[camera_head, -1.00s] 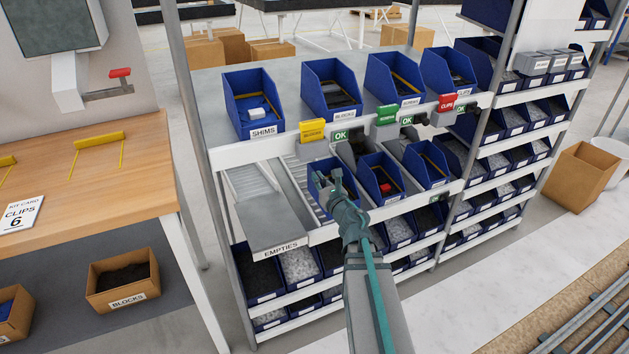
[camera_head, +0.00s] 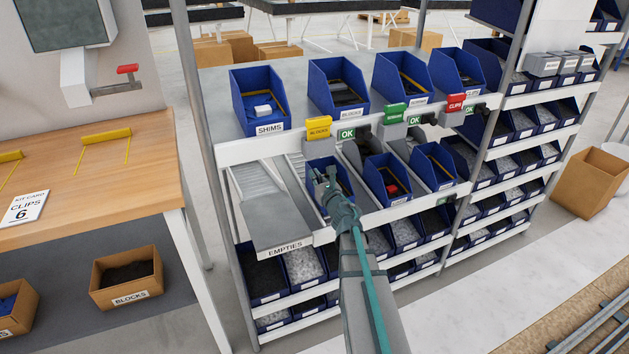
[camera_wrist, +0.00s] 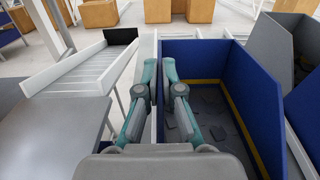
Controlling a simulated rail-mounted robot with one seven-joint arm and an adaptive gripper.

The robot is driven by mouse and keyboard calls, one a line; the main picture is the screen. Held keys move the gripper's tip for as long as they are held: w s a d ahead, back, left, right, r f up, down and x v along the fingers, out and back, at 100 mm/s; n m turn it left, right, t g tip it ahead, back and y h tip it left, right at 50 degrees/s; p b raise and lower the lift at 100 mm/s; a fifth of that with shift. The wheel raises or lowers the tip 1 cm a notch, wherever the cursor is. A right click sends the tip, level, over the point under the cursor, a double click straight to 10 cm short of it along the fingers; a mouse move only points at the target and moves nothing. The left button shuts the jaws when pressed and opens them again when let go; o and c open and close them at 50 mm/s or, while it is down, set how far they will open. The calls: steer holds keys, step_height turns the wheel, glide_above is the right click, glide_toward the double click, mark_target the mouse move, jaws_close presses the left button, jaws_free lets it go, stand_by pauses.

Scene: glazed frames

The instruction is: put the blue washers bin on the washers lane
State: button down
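A blue bin (camera_head: 343,188) with flat dark pieces in it sits on the sloped lanes below the yellow BLOCKS tag. Its own label cannot be read. In the wrist view the bin (camera_wrist: 213,55) fills the middle right. My gripper (camera_head: 326,178) is at the bin's left side. Its fingers (camera_wrist: 160,75) straddle the left wall, one outside and one inside, and look closed in on it. The fingers hide part of that wall. I cannot make out a washers tag on any lane.
The grey EMPTIES chute (camera_head: 277,222) and a bare roller lane (camera_wrist: 85,75) lie left of the bin. A blue bin with a red piece (camera_head: 388,180) stands to its right. The yellow BLOCKS tag (camera_head: 318,128) is behind. Bins such as SHIMS (camera_head: 258,105) stand on the upper shelf.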

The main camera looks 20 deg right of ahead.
steer(key=shift+f+b, duration=0.35)
steer(key=shift+b, duration=0.15)
steer(key=c, duration=1.3)
jaws_free()
steer(key=shift+r+p, duration=0.45)
steer(key=shift+p, duration=0.1)
steer(key=shift+s+r, duration=0.1)
steer(key=shift+s, duration=0.25)
steer(key=shift+s+a+p, duration=0.15)
steer(key=shift+s+p, duration=1.8)
steer(key=shift+s, duration=0.9)
steer(key=shift+s+a+p, duration=0.1)
steer(key=shift+s+p, duration=1.8)
steer(key=shift+s, duration=0.9)
